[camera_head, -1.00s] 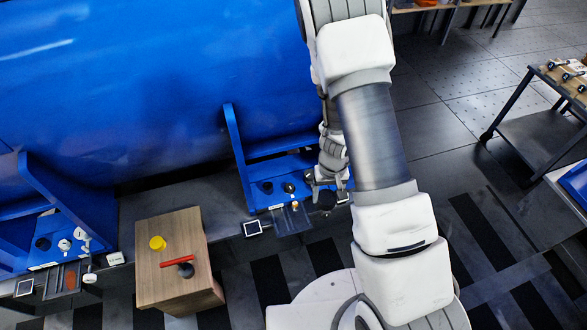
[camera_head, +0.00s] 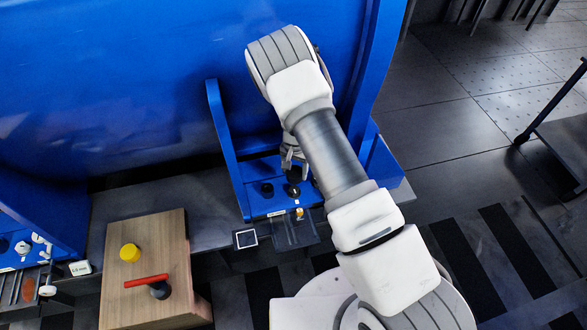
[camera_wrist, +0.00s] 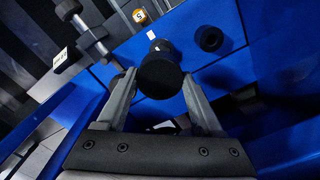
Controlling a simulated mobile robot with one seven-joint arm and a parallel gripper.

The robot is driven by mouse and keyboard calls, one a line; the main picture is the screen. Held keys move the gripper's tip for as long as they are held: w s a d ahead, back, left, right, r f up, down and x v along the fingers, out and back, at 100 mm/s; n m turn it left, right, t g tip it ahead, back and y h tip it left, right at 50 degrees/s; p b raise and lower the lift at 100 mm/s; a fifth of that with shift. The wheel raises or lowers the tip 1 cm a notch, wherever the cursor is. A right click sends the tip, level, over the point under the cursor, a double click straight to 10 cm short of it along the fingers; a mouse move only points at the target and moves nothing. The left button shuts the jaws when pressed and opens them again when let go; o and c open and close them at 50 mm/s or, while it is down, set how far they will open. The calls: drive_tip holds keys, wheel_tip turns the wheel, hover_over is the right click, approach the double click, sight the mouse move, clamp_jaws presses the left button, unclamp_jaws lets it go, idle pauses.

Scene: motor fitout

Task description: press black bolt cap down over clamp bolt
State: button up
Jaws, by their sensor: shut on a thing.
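The black bolt cap (camera_wrist: 160,76) is a round black piece held between the two finger tips of my gripper (camera_wrist: 159,80) in the wrist view. A clamp bolt (camera_wrist: 151,35) shows partly just beyond the cap; the cap hides the rest. I cannot tell whether cap and bolt touch. In the head view my gripper (camera_head: 292,168) is over the blue foot plate (camera_head: 255,205), with a black piece (camera_head: 293,190) just below it that I cannot tell apart as cap or bolt.
A second black round piece (camera_wrist: 210,38) sits on the blue plate, beside the bolt. A clear tray (camera_head: 295,233) and a small display (camera_head: 246,238) are at the plate's front.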

drive_tip(key=shift+w+a+f, duration=0.1)
drive_tip(key=shift+w+f, duration=0.1)
drive_tip(key=shift+f, duration=0.1)
drive_tip(key=b, duration=0.5)
hover_over(294, 189)
drive_tip(key=shift+f, duration=2.8)
drive_tip(key=shift+f+b, duration=1.7)
drive_tip(key=shift+f, duration=0.3)
drive_tip(key=o, duration=1.3)
drive_tip(key=shift+r, duration=0.1)
drive_tip(key=shift+o, duration=0.2)
wheel_tip(294, 189, up, 17)
drive_tip(key=p, duration=0.6)
drive_tip(key=shift+r, duration=0.2)
